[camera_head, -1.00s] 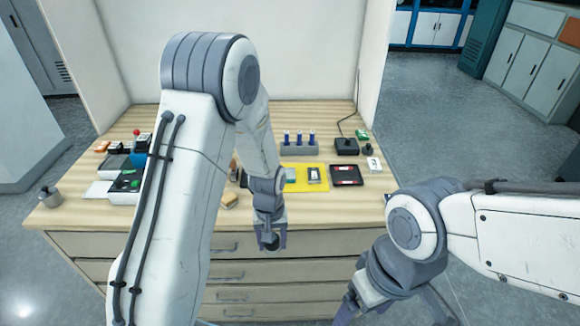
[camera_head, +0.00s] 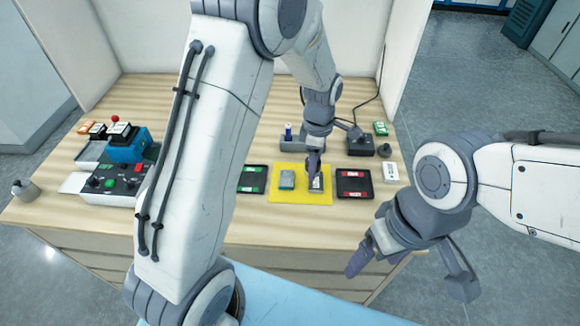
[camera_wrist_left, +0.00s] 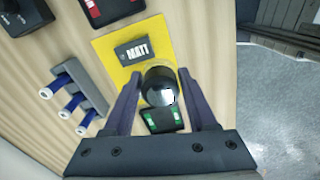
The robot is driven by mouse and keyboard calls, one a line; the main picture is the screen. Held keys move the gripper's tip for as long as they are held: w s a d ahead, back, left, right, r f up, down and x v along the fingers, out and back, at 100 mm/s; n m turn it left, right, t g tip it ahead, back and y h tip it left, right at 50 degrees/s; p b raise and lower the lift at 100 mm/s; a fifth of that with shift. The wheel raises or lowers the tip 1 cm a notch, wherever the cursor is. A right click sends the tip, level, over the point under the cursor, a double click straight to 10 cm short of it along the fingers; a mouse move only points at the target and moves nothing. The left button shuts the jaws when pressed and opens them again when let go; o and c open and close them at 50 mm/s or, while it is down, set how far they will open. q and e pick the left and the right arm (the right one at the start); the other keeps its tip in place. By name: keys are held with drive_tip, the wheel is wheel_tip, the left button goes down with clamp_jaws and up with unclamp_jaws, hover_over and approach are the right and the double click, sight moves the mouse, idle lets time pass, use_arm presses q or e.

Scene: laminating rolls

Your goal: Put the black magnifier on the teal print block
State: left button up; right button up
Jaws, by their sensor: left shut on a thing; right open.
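The black magnifier (camera_wrist_left: 160,85) is a round dark cylinder with a shiny top, held between the two fingers of my left gripper (camera_wrist_left: 161,98) in the left wrist view. In the head view this gripper (camera_head: 314,168) is over the yellow mat (camera_head: 300,198), and I cannot clearly pick out the magnifier there. The teal print block (camera_head: 287,179) lies on the left part of the mat. In the left wrist view it is not seen, probably hidden by the magnifier. My right gripper (camera_head: 412,270) is open and empty in front of the table.
A dark block marked MATT (camera_wrist_left: 133,51) lies on the mat beside the teal one. A green-marked black tray (camera_head: 252,179) is left of the mat, a red-marked tray (camera_head: 354,183) right. Blue pens (camera_wrist_left: 70,97) stand in a grey holder behind. A control box (camera_head: 110,182) is far left.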

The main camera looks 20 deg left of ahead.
use_arm(q)
drive_tip(key=p, duration=0.3)
hover_over(288, 178)
wheel_tip(288, 178, down, 5)
drive_tip(key=shift+f, duration=0.15)
wheel_tip(288, 178, down, 3)
drive_tip(key=shift+s+r+p, duration=0.1)
drive_tip(key=shift+p, duration=0.65)
drive_tip(key=shift+f, duration=0.6)
drive_tip(key=shift+f, duration=0.1)
drive_tip(key=shift+f, duration=0.15)
drive_tip(key=o, duration=1.4)
